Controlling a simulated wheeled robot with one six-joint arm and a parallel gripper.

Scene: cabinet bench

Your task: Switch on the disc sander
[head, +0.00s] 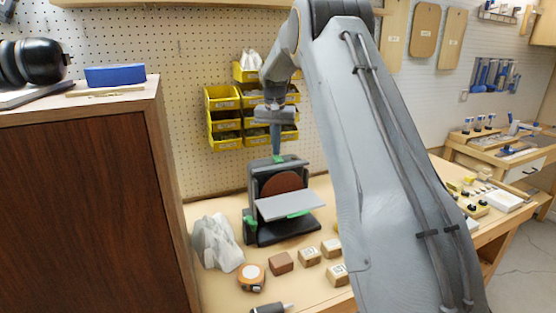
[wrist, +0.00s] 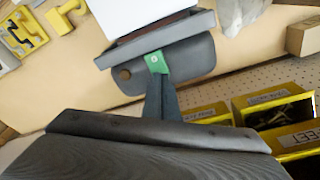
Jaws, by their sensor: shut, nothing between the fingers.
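The disc sander (head: 262,186) stands on the bench, with a reddish-brown disc (head: 282,181) and a grey tilted work table (head: 290,204) in front. My gripper (head: 277,151) points down, shut and empty, with its tips at the top of the sander's housing. A small green part (head: 278,158) shows right at the fingertips. In the wrist view, my gripper (wrist: 159,76) reaches this green part (wrist: 157,62), which bears a small pale mark, on the dark sander housing (wrist: 190,62). Whether the tips touch it or sit just above, I cannot tell.
A crumpled grey-white cloth (head: 216,243) lies left of the sander. A tape measure (head: 251,276) and several wooden blocks (head: 309,256) lie in front. Yellow bins (head: 223,98) hang behind on the pegboard. A brown cabinet (head: 90,210) stands at the left.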

